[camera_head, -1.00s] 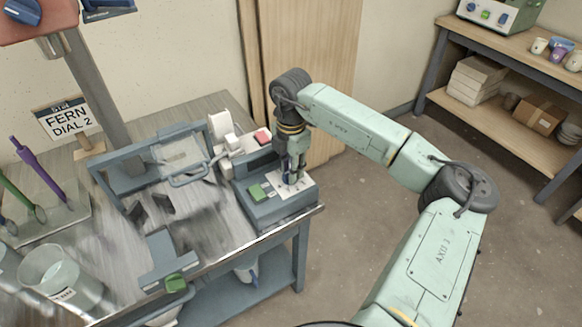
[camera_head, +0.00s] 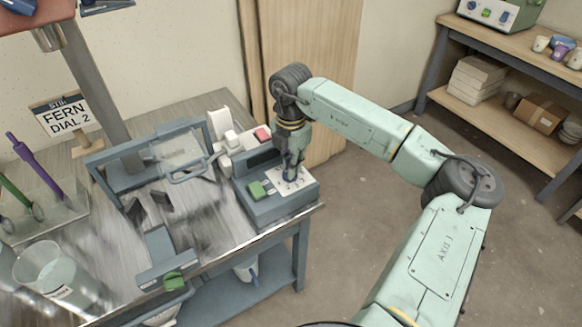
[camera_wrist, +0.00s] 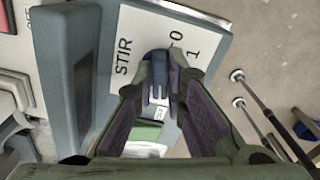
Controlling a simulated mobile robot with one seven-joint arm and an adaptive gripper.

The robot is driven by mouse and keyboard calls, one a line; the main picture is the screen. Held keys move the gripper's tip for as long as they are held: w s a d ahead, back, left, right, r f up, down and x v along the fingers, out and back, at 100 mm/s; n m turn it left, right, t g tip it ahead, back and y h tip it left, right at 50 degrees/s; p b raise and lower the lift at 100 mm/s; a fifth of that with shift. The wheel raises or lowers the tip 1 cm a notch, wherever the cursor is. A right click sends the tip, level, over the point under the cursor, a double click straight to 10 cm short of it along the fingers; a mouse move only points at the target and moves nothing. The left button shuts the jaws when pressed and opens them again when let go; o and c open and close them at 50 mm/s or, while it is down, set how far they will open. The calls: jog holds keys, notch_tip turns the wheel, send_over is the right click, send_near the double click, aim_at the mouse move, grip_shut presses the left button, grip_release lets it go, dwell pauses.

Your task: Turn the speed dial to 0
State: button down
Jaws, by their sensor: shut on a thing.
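The speed dial (camera_wrist: 158,92) is a dark blue knob on a white plate (camera_wrist: 192,20) marked STIR, with the figures 0 and 1 readable in the wrist view. The plate sits on a blue-grey control box (camera_head: 262,212) at the table's right front corner. My gripper (camera_wrist: 158,80) points down over the plate and is shut on the dial, one finger on each side. In the head view my gripper (camera_head: 291,172) hides most of the dial. Where the dial's pointer stands I cannot tell. A green button (camera_head: 257,190) is left of the dial.
A red button (camera_head: 262,134) on a white unit stands behind the box. A blue-grey guard frame (camera_head: 130,160) with a handle is to the left. A sign reading FERN DIAL 2 (camera_head: 66,118) stands at the back left. A clear beaker (camera_head: 55,280) is at the front left.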

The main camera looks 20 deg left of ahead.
jog(key=n+b, duration=0.3)
jog(key=shift+f+b, duration=0.25)
jog(key=shift+b, duration=0.05)
jog(key=n+b, duration=0.3)
jog(key=shift+a+n, duration=0.15)
jog(key=shift+n, duration=0.25)
jog(key=n+b, duration=0.2)
jog(key=n, duration=0.1)
jog(key=shift+r+n, duration=0.15)
jog(key=shift+n, duration=0.25)
jog(key=n+b, duration=0.1)
jog(key=n, duration=0.3)
jog(key=shift+a+r, duration=0.1)
jog(key=shift+a, duration=0.05)
jog(key=n+b, duration=0.1)
jog(key=n, duration=0.3)
jog(key=shift+s, duration=0.1)
jog(key=n, duration=0.4)
jog(key=shift+s, duration=0.1)
jog(key=n, duration=0.4)
jog(key=shift+s+n, duration=0.15)
jog(key=shift+n, duration=1.85)
